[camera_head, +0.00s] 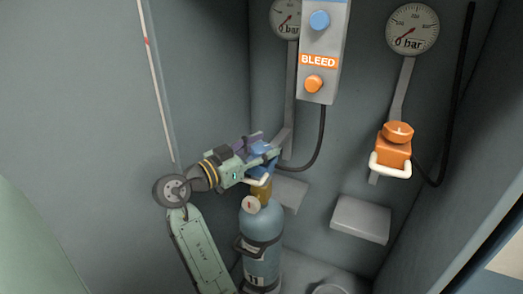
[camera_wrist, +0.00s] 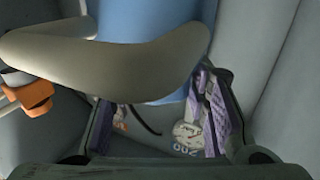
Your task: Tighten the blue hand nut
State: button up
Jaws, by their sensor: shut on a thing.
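The blue hand nut (camera_head: 262,147) is mostly hidden by my gripper (camera_head: 264,152) in the head view. My gripper reaches in from the left, its purple-padded fingers closed on the blue piece, above the brass valve (camera_head: 262,190) of a blue-grey cylinder (camera_head: 259,238). In the wrist view, the purple pads of my gripper (camera_wrist: 160,122) lie either side of the lower part of a blue body (camera_wrist: 150,22). A pale curved handle (camera_wrist: 165,52) crosses in front of it, so the nut's outline and turn angle cannot be told.
A grey panel (camera_head: 325,45) marked BLEED, with a blue and an orange knob, hangs above right. An orange connector (camera_head: 395,150) with its own nut and handle hangs farther right, below a gauge (camera_head: 412,28). A black hose (camera_head: 320,140) curves right of my gripper.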

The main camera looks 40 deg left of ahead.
aim_at(253, 153)
jog(key=shift+f, duration=0.1)
dwell(0.3)
jog(key=o, duration=1.2)
jog(key=s, duration=0.2)
jog(key=s+a, duration=0.1)
jog(key=s, duration=0.4)
jog(key=shift+s+a, duration=0.15)
jog(key=shift+a, duration=0.1)
